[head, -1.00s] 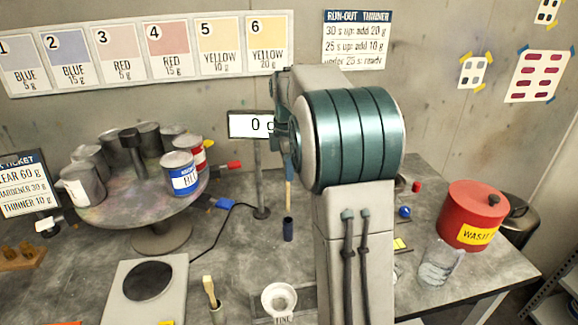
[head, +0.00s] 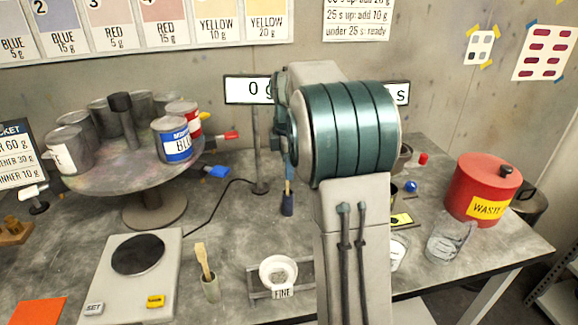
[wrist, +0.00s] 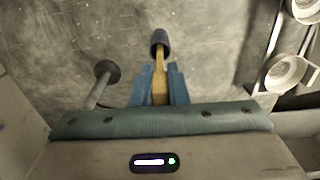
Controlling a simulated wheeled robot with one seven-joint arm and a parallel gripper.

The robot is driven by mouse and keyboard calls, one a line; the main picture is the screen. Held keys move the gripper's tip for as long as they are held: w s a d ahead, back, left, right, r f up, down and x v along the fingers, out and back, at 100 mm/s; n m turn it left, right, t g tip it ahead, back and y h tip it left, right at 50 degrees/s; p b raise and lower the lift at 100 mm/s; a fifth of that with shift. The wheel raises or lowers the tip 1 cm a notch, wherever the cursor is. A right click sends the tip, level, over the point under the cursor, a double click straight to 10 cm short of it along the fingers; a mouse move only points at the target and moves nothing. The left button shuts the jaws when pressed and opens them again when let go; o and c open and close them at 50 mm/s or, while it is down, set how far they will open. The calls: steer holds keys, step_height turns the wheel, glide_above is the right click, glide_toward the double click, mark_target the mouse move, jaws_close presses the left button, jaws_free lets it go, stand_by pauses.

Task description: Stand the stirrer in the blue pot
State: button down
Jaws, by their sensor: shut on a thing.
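The stirrer is a thin wooden stick (wrist: 160,84), held between the two blue fingers of my gripper (wrist: 160,72) in the wrist view. The small dark blue pot (head: 287,206) stands on the bench behind my arm; it also shows in the wrist view (wrist: 160,37). The stirrer's lower part (head: 288,186) shows right above the pot in the head view, roughly upright. Its far end meets the pot's mouth in both views. I cannot tell how far inside the rim it is.
A scale (head: 137,262) and a grey pot with a brush-like stick (head: 210,286) stand at front left. A strainer cup (head: 277,270) is in front. A display post (head: 259,150) stands close left of the blue pot. A can turntable (head: 150,182) is further left.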

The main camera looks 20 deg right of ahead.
steer(key=c, duration=1.3)
jaws_free()
steer(key=shift+c, duration=0.2)
steer(key=shift+r, duration=0.15)
steer(key=a+r+m+t+p, duration=0.1)
steer(key=a+r+m+p, duration=0.15)
steer(key=r, duration=0.25)
steer(key=s+a+f+m, duration=0.2)
steer(key=s+a+m, duration=0.1)
steer(key=s, duration=0.5)
steer(key=s+a+f+m+t+b, duration=0.1)
steer(key=s+a+f+m, duration=0.1)
steer(key=s+m, duration=0.4)
steer(key=s+a+f+m, duration=0.3)
steer(key=s+m, duration=0.1)
steer(key=s, duration=0.7)
steer(key=shift+s+a+f+m+t, duration=0.1)
steer(key=shift+s+a+m+t, duration=0.15)
steer(key=shift+a+t, duration=0.15)
steer(key=shift+d, duration=0.1)
